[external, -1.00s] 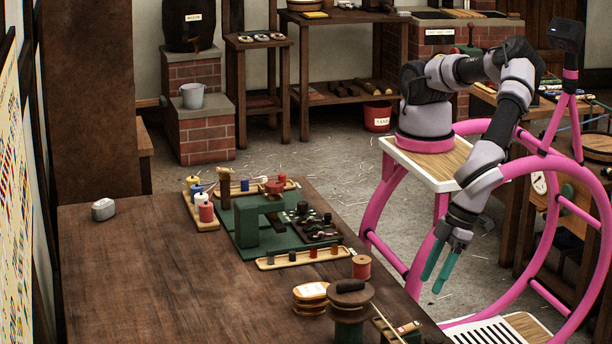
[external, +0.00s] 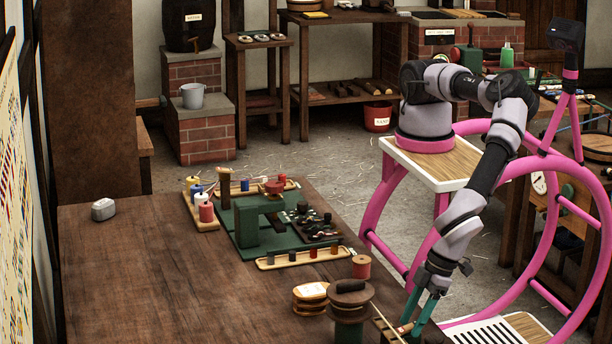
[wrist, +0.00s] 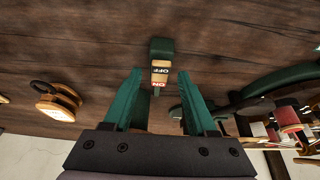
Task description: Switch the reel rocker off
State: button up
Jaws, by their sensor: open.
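The reel rocker (wrist: 160,72) is a small dark green box in the wrist view, with a cream OFF label and a red ON label towards my gripper. It shows small and partly covered in the external view (external: 404,330), at the table's front right edge. My gripper (wrist: 158,78) has two teal fingers, open and empty, one on each side of the rocker in the wrist view. In the external view my gripper (external: 414,317) is low over that spot. I cannot tell whether a finger touches the rocker, or which side is pressed.
A green-based reel with a dark top (external: 349,308) stands just left of the gripper. A cream round stack (external: 311,296) and a reddish spool (external: 361,267) are close by. A green stand (external: 247,228) with trays is farther back. The table's left side is mostly clear.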

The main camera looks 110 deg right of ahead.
grip_shut()
jog(key=shift+s+f+t, duration=0.1)
jog(key=shift+s+t, duration=0.25)
jog(key=shift+t, duration=0.95)
grip_release()
jog(key=v, duration=1)
jog(key=shift+s+r, duration=0.2)
jog(key=shift+r, duration=0.15)
